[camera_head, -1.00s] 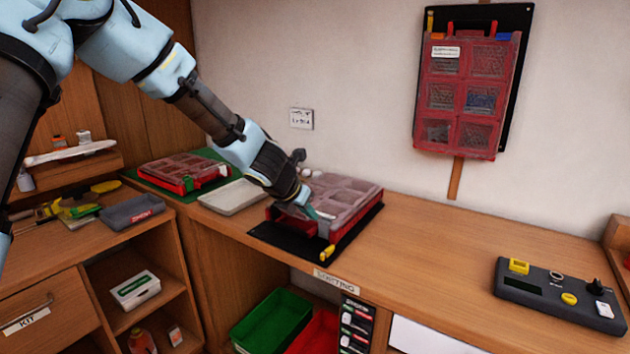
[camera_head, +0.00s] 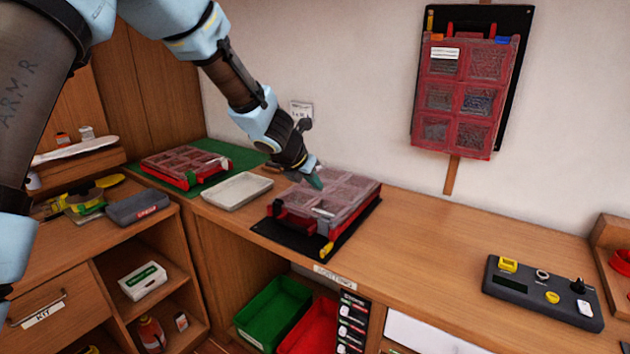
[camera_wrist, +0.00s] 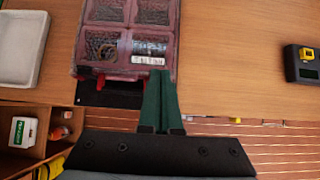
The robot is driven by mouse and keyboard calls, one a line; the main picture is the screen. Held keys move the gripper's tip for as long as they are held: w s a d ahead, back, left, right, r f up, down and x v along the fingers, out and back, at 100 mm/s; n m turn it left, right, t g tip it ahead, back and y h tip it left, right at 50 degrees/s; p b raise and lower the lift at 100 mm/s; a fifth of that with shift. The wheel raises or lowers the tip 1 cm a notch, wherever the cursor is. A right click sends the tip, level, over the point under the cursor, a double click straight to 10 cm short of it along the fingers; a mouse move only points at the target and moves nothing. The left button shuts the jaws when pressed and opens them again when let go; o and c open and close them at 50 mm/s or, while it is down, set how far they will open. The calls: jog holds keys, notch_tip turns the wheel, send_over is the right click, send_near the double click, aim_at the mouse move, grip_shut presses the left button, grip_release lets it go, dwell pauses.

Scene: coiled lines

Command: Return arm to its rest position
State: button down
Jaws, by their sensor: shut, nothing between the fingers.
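My gripper (camera_head: 313,177) is shut and empty. It hangs above the red compartment case (camera_head: 360,214) with a clear lid, which lies on a black mat (camera_head: 290,240) on the wooden worktop. In the wrist view the green fingers (camera_wrist: 160,95) are pressed together, overlapping the lower right edge of the case (camera_wrist: 123,74) in the picture. The lid looks down over the compartments; a coiled item shows through one of them. The fingers look apart from the case, but the exact gap is hard to tell.
A pale tray (camera_head: 238,191) and a second red case (camera_head: 186,168) on a green mat lie to the left. A red case (camera_head: 467,95) hangs on the wall board. A dark control box (camera_head: 540,292) sits at right. The worktop between is clear.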

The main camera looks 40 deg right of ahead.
dwell(0.4)
jog(key=w+a+m+y+b, duration=0.1)
jog(key=w+a+m, duration=0.25)
jog(key=a, duration=0.55)
jog(key=w+a+f+m+y+b, duration=0.15)
jog(key=a+m, duration=0.25)
jog(key=a, duration=0.5)
jog(key=w+a+m+y+b, duration=0.1)
jog(key=w+a+m, duration=0.3)
jog(key=a, duration=0.4)
jog(key=s+a+f+m+y, duration=0.1)
jog(key=s+a+m, duration=0.2)
jog(key=a, duration=0.7)
jog(key=s+a+f+m+y+b, duration=0.1)
jog(key=s+a+m+y, duration=0.1)
jog(key=a, duration=0.7)
jog(key=s+a+m+y+b, duration=0.1)
jog(key=s+a+m, duration=0.3)
jog(key=a, duration=0.6)
jog(key=shift+s+a+f+m+g, duration=0.2)
jog(key=shift+a+f+m+g, duration=0.15)
jog(key=shift+m, duration=0.5)
